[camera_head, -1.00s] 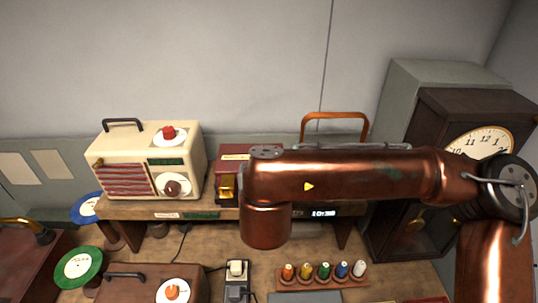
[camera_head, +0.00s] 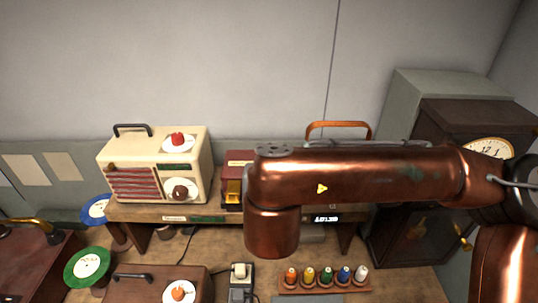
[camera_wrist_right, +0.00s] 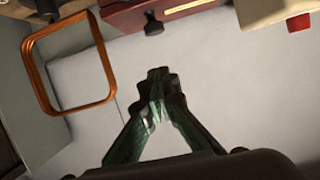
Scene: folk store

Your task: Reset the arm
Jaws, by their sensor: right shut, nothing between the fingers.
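My right arm (camera_head: 360,178) comes in from the right in the head view, copper-coloured, and reaches across in front of the shelf. Its gripper is not seen there. In the right wrist view my right gripper (camera_wrist_right: 157,80) is shut with its green fingers together and nothing between them. It points at bare grey-white wall, apart from the things around it. My left arm and left gripper are not in view.
A cream radio (camera_head: 155,165) and a dark red box (camera_head: 238,165) stand on a wooden shelf (camera_head: 150,212). A copper loop handle (camera_wrist_right: 103,60) is near. Thread spools (camera_head: 325,276) sit on the bench. A dark clock (camera_head: 430,200) stands right.

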